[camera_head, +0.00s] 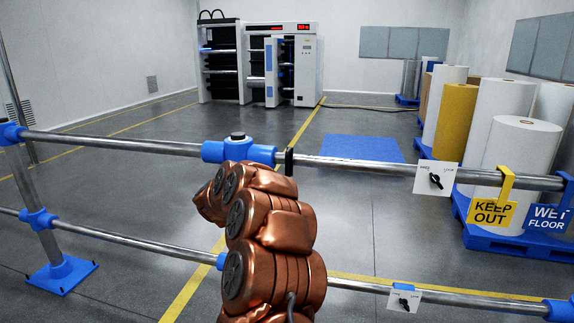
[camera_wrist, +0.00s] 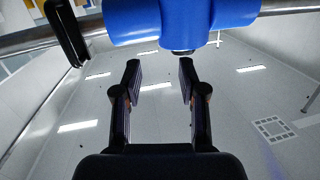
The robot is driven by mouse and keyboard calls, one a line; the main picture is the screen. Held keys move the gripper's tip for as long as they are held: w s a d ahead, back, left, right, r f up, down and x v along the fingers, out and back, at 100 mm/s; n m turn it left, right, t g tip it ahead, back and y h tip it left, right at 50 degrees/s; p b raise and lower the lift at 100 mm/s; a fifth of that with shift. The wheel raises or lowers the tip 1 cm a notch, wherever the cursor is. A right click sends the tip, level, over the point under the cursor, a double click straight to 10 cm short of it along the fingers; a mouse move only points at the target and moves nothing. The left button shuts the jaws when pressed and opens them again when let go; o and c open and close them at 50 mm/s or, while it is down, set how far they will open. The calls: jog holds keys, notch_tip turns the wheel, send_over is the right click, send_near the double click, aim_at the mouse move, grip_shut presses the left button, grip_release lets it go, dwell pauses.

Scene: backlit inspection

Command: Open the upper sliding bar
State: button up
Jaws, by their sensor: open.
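The upper sliding bar (camera_head: 355,166) is a metal tube running across the view at the upper rail. A blue fitting (camera_head: 226,151) with a black knob (camera_head: 238,136) on top sits mid-rail, and a black upright piece (camera_head: 289,160) is on the bar just right of it. A white plate with a black turn knob (camera_head: 436,180) is farther right on the bar. My gripper (camera_wrist: 160,67) is open and empty in the wrist view, its fingertips just short of the blue fitting (camera_wrist: 185,18). The black piece also shows there at upper left (camera_wrist: 66,31). My copper arm hides the gripper in the head view.
A lower rail (camera_head: 135,239) runs below, with its own knob plate (camera_head: 404,300). Yellow "KEEP OUT" (camera_head: 492,212) and blue "WET FLOOR" (camera_head: 549,218) signs hang at right. Large rolls (camera_head: 520,165) stand on a blue pallet behind. A machine stands at the back, with open floor before it.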

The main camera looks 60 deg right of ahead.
aim_at(286, 164)
jog(key=s+d+m+g+h, duration=0.1)
jog(key=s+d+g, duration=0.1)
jog(key=s+d, duration=0.1)
jog(key=s+d+f+m+g+h, duration=0.1)
jog(key=s+d+g, duration=0.1)
jog(key=s+d, duration=0.1)
jog(key=s+d+m+g+h, duration=0.1)
jog(key=s+d, duration=0.2)
jog(key=d, duration=0.2)
jog(key=shift+f+g, duration=0.35)
jog(key=shift+g, duration=0.05)
jog(key=shift+w+d+f+p, duration=0.15)
jog(key=shift+d+p, duration=0.2)
jog(key=shift+d, duration=0.65)
jog(key=shift+w+d+r+p, duration=0.1)
jog(key=shift+w+d+p, duration=0.15)
jog(key=shift+d, duration=0.75)
jog(key=shift+w+d+f+p, duration=0.1)
jog(key=shift+d+p, duration=0.3)
jog(key=shift+d, duration=0.6)
grip_shut()
